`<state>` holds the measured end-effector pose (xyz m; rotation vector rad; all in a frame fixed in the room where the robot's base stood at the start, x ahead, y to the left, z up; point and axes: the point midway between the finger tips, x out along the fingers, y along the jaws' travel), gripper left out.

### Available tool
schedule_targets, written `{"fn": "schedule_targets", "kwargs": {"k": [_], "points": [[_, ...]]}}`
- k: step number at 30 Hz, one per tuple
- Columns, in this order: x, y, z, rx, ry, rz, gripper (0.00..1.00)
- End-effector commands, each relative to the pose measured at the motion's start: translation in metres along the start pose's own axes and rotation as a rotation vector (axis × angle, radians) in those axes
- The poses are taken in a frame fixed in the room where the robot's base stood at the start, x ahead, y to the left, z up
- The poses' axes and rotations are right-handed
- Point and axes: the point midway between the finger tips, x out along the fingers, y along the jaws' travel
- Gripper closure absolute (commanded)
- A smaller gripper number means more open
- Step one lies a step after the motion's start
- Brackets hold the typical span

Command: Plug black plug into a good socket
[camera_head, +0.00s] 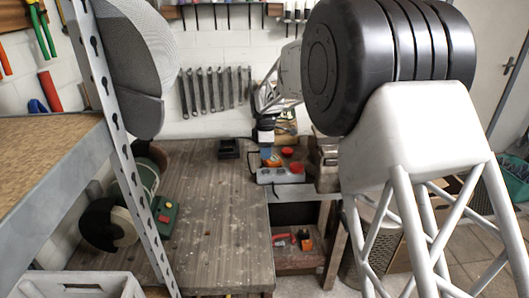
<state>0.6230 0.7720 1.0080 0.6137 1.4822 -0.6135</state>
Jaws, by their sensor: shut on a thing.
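My gripper (266,141) is small and far off at the back edge of the workbench, pointing down. It is shut on what seems to be the black plug, though the plug is too small and covered to make out clearly. A thin dark cable loops beside it on the left. Right below and beside my gripper is a grey socket strip (281,176) with red and orange pieces on and around it. I cannot tell whether the plug touches a socket, nor which sockets are good.
The wooden workbench (215,215) is mostly bare in front. A small black box (228,149) lies left of my gripper. A bench grinder (125,205) stands at the left, behind a perforated metal post (125,150).

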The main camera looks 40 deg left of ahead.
Motion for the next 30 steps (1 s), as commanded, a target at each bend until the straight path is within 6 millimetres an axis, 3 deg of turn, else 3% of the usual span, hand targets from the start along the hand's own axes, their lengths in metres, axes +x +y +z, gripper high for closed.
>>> {"fn": "schedule_targets", "kwargs": {"k": [11,30], "points": [[0.007,0.0,0.0,0.0,0.0,-0.001,0.83],[0.048,0.0,0.0,0.0,0.0,-0.001,0.83]]}}
